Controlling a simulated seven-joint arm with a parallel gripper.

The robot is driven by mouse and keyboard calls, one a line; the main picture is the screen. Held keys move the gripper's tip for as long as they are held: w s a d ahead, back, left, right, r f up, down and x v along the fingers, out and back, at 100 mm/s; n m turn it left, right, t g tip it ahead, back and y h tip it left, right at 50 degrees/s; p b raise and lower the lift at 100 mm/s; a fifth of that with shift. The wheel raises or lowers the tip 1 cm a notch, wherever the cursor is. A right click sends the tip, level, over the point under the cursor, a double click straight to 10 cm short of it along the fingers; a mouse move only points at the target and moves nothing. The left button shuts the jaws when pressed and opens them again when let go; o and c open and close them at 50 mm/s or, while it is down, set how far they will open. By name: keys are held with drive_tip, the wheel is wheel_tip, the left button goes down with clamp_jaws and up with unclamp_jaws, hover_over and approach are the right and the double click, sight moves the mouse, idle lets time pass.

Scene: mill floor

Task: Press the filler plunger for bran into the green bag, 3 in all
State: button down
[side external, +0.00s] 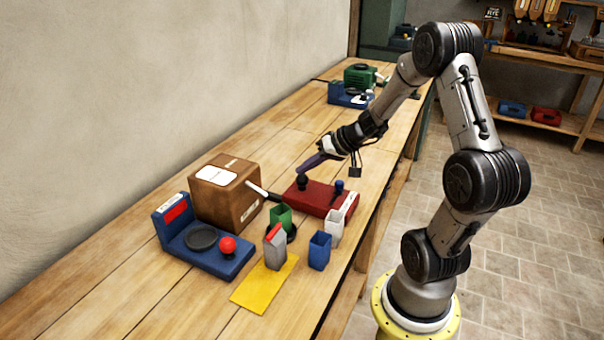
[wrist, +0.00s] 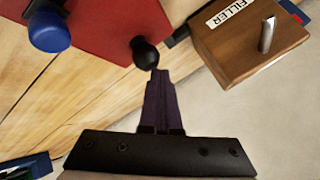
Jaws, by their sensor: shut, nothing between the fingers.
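A brown filler box (side external: 226,195) stands at the middle of the bench; its label reads FILLER in the wrist view (wrist: 240,50). A red base (side external: 322,203) beside it carries a black knob (side external: 302,182) and a blue knob (side external: 339,187). Both knobs show in the wrist view, black (wrist: 146,52) and blue (wrist: 48,30). Which one is for bran I cannot read. The green bag (side external: 281,215) stands upright and open by a dark round disc, near the box's spout (side external: 262,192). My gripper (side external: 303,170) is shut and empty, its purple fingertips close to the black knob; contact is unclear.
A blue bag (side external: 319,251) and a white bag (side external: 334,228) stand near the bench edge. The far bench middle is clear.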

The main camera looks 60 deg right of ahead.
sight(306, 178)
drive_tip(key=shift+f, duration=0.55)
idle(0.4)
drive_tip(key=shift+r, duration=1.4)
drive_tip(key=shift+r, duration=0.1)
drive_tip(key=shift+r, duration=2.45)
wheel_tip(306, 178, up, 4)
drive_tip(key=shift+f, duration=0.1)
idle(0.5)
drive_tip(key=shift+f, duration=0.1)
